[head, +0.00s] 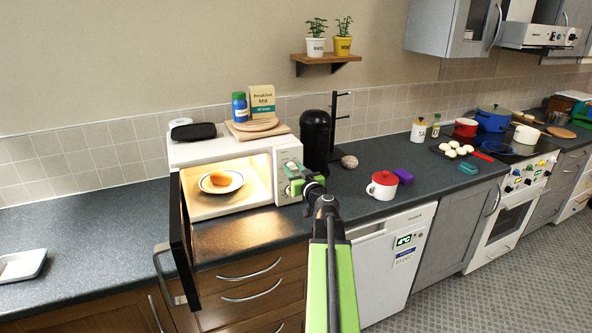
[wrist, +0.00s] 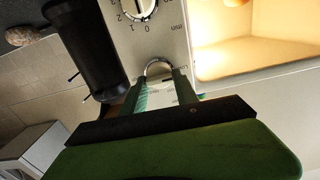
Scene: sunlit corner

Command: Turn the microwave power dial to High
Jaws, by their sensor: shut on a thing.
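The white microwave (head: 237,147) stands on the counter with its door (head: 181,232) swung open. Its control panel (head: 286,155) is right of the lit cavity. My gripper (head: 291,168) is at the upper dial on this panel. In the wrist view, which is upside down, my gripper (wrist: 163,85) has its two green fingers on either side of the power dial (wrist: 160,67), shut on it. Its pointer and setting cannot be read. The timer dial (wrist: 145,5), with numbers and "min", is beyond the fingers, apart from them.
The open door juts past the counter's front edge on the left.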

